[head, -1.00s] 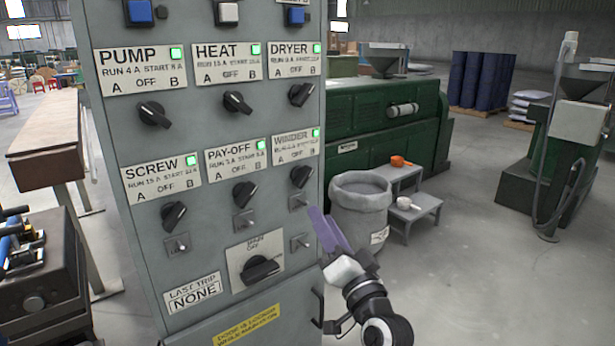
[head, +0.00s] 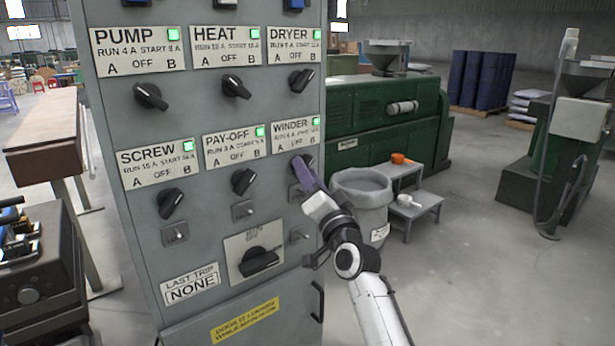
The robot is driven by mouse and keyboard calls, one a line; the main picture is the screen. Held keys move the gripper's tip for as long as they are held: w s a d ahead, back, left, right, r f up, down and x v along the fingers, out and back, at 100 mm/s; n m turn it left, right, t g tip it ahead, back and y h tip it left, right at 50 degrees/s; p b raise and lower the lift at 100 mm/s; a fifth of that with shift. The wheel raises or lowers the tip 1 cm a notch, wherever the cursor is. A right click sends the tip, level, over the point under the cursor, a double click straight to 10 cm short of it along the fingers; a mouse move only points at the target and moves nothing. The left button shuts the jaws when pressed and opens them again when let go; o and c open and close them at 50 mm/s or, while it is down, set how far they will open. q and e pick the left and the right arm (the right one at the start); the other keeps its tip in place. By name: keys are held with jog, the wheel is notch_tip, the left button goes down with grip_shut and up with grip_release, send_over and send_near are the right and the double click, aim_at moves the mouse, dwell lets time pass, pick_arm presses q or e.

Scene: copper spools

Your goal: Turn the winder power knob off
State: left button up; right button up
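The winder knob (head: 308,160) is a black rotary knob under the WINDER label (head: 296,131) on the grey control cabinet, in the head view. The green lamp on that label is lit. My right gripper (head: 303,170) has its purple fingers at the knob and partly hides it. I cannot tell whether the fingers touch the knob or how far apart they are. The knob's exact pointing direction is hidden. My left gripper is not in view.
Other black knobs sit close by, such as the pay-off knob (head: 244,181) and dryer knob (head: 301,78). A main switch (head: 259,261) is below. A grey bin (head: 362,190) stands right of the cabinet, with a small step stool (head: 412,210) beyond it.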

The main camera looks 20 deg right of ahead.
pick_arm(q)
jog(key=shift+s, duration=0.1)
pick_arm(e)
grip_shut()
pick_arm(q)
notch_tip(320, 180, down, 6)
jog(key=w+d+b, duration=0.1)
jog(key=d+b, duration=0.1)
jog(key=b, duration=0.7)
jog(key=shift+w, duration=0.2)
pick_arm(e)
jog(key=n+y, duration=0.2)
jog(key=n, duration=0.2)
jog(key=n+y, duration=0.2)
jog(key=n, duration=0.2)
jog(key=n+y, duration=0.1)
jog(key=n, duration=0.3)
jog(key=shift+w+d+f+y, duration=0.15)
jog(key=shift+d+f+y, duration=0.15)
jog(key=shift+d+y, duration=0.1)
jog(key=shift+n, duration=0.4)
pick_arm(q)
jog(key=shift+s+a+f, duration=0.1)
pick_arm(e)
grip_release()
jog(key=shift+r, duration=0.1)
